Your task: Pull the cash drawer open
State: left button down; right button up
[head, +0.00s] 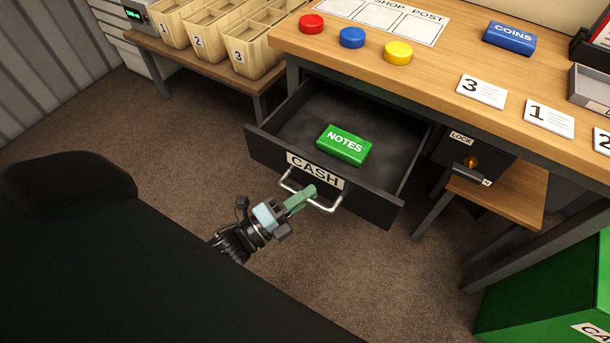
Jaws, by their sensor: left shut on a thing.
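The dark cash drawer (373,203) stands pulled out from under the wooden counter, with a "CASH" label (315,171) on its front. A green "NOTES" bundle (344,145) lies inside it on the drawer floor. My left gripper (305,194) is at the front of the drawer, shut on the silver bar handle (325,208) near its middle. The fingers cover part of the handle. My right gripper does not show.
The counter (440,75) carries red, blue and yellow discs, a blue "COINS" bundle (509,38) and numbered cards. A lock box (470,158) hangs right of the drawer. A green box (550,290) stands lower right. Numbered bins (255,62) stand upper left. Carpet before the drawer is clear.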

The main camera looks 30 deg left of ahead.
pick_arm(q)
jog(key=c, duration=1.4)
grip_release()
jog(key=v, duration=0.7)
jog(key=shift+s+a, duration=0.2)
jog(key=shift+s, duration=0.15)
jog(key=shift+f, duration=0.15)
